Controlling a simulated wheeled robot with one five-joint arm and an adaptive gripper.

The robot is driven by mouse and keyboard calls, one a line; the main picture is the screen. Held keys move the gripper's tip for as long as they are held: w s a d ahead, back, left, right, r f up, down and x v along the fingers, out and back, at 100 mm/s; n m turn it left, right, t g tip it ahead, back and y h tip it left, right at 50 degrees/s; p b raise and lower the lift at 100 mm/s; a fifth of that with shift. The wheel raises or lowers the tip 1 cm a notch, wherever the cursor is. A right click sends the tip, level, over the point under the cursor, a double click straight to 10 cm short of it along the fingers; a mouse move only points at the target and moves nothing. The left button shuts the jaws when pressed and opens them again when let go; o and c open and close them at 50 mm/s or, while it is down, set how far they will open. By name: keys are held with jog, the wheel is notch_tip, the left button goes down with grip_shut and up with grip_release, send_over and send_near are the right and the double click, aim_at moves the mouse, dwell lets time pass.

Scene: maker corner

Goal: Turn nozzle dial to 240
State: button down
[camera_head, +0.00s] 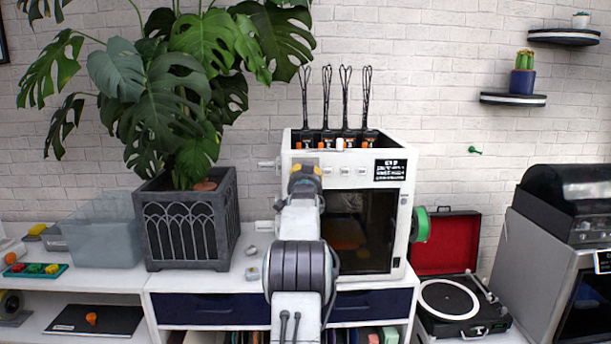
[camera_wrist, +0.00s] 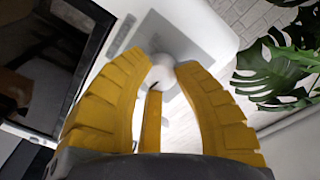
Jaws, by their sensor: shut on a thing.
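The white 3D printer (camera_head: 409,190) stands on the white cabinet, with a dark window in its front. My gripper (camera_head: 307,172) is in front of the printer's upper left front and hides what lies behind it. In the wrist view my yellow fingers (camera_wrist: 163,75) are closed around a pale round dial (camera_wrist: 168,78) in front of a grey panel (camera_wrist: 192,42) on the printer's white face. I cannot read the dial's setting, and no numbers show. The fingers cover part of the dial. A small black label (camera_head: 390,170) with white writing sits at the upper right of the printer.
A large leafy plant in a dark grey planter (camera_head: 188,235) stands left of the printer, with a translucent bin (camera_head: 103,240) beyond it. A green spool (camera_head: 420,225) sits at the printer's right side. A record player (camera_head: 455,300) is farther right. Small pale pieces (camera_head: 252,262) lie on the cabinet.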

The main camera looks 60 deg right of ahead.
jog(key=shift+f, duration=0.15)
jog(key=shift+w+a+m+b, duration=0.1)
jog(key=shift+m+b, duration=0.45)
jog(key=shift+m, duration=1.25)
jog(key=shift+w+m+b, duration=0.1)
jog(key=shift+m+b, duration=0.4)
jog(key=shift+m, duration=1.3)
jog(key=shift+r, duration=0.2)
jog(key=c, duration=1.2)
grip_release()
jog(key=shift+w, duration=0.15)
jog(key=o, duration=0.3)
jog(key=shift+s, duration=0.2)
